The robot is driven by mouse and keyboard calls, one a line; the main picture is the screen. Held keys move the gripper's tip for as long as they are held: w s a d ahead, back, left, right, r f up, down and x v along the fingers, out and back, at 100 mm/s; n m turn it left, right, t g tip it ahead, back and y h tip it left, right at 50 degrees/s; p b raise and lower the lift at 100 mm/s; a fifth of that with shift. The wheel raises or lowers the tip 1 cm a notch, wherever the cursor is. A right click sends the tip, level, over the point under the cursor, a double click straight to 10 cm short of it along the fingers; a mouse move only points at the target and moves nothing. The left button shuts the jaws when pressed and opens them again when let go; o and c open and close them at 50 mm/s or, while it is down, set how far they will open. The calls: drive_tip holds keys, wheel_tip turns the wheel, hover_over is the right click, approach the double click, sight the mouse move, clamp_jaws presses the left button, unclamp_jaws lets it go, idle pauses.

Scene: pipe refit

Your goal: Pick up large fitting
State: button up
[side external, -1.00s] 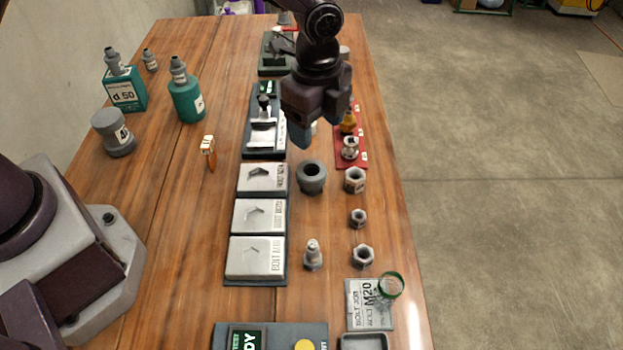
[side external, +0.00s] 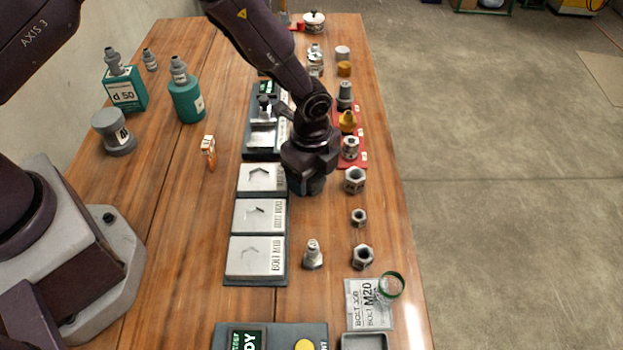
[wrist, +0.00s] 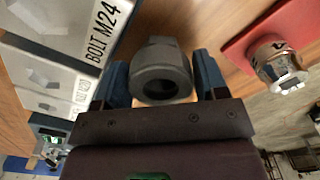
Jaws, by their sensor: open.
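A large grey fitting (wrist: 161,72), with a round collar and a dark bore, is between the two blue fingers of my gripper (wrist: 162,66) in the wrist view. One finger is on each side of it, with little gap; I cannot tell whether either touches. My gripper is open. In the side view my gripper (side external: 306,186) is low over the table, right of the bolt plates, and hides the fitting.
The white bolt plates (side external: 258,217) are close on the left. Nuts (side external: 355,180) stand in a column on the right. A red mat (side external: 361,160) holds small fittings behind. A bolt (side external: 313,255) stands in front.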

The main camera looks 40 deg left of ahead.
drive_tip(key=shift+c, duration=0.5)
drive_tip(key=c, duration=0.5)
